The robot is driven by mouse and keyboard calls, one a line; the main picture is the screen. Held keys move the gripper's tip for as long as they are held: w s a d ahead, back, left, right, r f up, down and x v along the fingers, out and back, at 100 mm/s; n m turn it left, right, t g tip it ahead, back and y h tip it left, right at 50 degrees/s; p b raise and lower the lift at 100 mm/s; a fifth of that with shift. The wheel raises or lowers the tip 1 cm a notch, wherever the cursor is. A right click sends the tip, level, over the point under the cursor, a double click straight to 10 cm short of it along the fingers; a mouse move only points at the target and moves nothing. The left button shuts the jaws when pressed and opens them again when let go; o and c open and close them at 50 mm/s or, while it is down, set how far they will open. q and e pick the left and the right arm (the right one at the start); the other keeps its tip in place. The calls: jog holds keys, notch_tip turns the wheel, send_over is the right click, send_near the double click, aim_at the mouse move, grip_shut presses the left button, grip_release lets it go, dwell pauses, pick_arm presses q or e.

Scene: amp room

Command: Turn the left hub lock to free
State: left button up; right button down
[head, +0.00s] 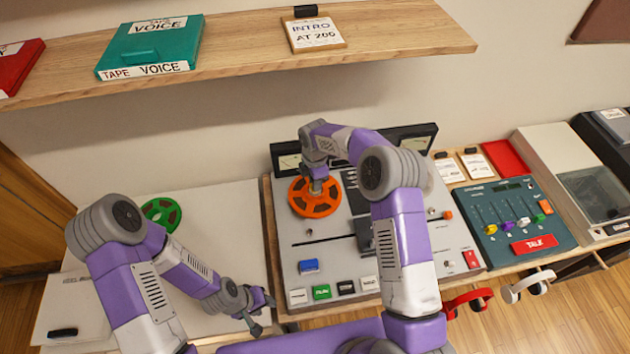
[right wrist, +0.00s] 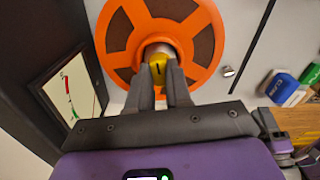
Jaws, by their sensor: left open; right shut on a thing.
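An orange reel (head: 314,206) lies on the left side of the tape machine's top plate (head: 340,272). The same orange reel (right wrist: 206,24) fills the upper middle of the right wrist view. At its centre is the left hub lock, with a yellow cap (right wrist: 158,68) bearing a dark mark. My right gripper (right wrist: 166,78) has its fingers on either side of the yellow cap, shut on it. In the head view my right gripper (head: 317,182) comes down over the reel's centre and hides the lock. My left gripper (head: 256,318) is open and empty, low over the white surface near its front edge.
A green reel (head: 160,214) lies on the white surface (head: 215,232) at left. A blue mixer (head: 520,216) stands right of the machine. Coloured buttons (head: 321,292) line the machine's front. A wooden shelf (head: 250,42) overhangs the back. Red headphones (head: 466,301) hang at the front edge.

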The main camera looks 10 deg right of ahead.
dwell(0.3)
jog(key=c, duration=1)
grip_release()
jog(key=shift+c, duration=0.2)
jog(key=shift+r, duration=0.1)
notch_tip(320, 180, up, 8)
jog(key=shift+f, duration=0.25)
